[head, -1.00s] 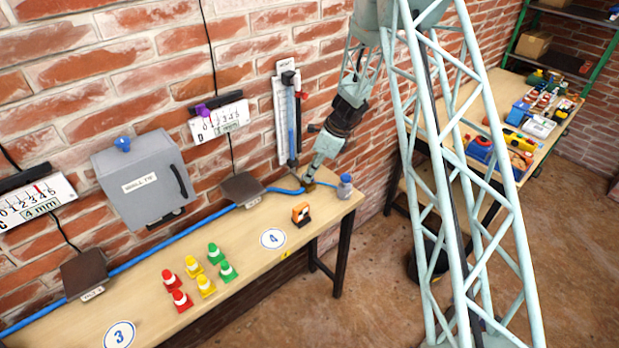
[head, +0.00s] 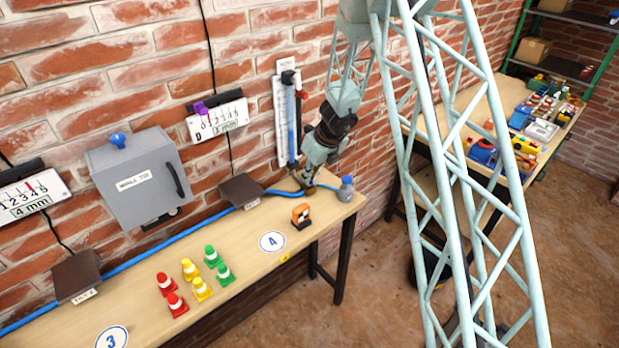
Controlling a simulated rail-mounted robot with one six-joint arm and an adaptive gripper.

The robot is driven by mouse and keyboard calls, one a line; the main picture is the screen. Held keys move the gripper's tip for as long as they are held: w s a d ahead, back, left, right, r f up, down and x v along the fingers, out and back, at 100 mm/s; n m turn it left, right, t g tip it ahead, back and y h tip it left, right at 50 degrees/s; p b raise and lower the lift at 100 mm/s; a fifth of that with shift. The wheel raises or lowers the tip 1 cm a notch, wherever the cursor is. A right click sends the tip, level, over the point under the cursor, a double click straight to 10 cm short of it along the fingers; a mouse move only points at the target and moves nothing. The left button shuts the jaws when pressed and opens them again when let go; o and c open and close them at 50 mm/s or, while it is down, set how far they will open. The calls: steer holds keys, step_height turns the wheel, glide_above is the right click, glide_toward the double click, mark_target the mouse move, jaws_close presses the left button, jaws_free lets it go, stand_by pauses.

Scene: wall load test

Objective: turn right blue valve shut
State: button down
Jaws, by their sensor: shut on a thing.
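My gripper (head: 308,183) points down at the right end of the wooden bench, at the foot of the vertical gauge. It is shut on the small right valve on the blue hose, which it mostly hides. The valve's handle and its angle cannot be made out. The blue hose (head: 160,250) runs along the back of the bench and passes under my gripper to a blue-grey bottle (head: 346,189). The gauge (head: 288,120) on the wall behind shows a tall blue column.
A grey box (head: 140,185) with a blue knob hangs on the wall. Dark plates (head: 240,188) sit along the hose. Several red, yellow and green cones (head: 190,270) and an orange block (head: 301,216) stand on the bench. A cluttered second table (head: 500,140) is at right.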

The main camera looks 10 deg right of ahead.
steer(key=c, duration=2.7)
jaws_free()
steer(key=shift+c, duration=0.2)
steer(key=shift+r, duration=0.15)
steer(key=v, duration=1.1)
steer(key=shift+s+r, duration=0.2)
steer(key=shift+r, duration=0.15)
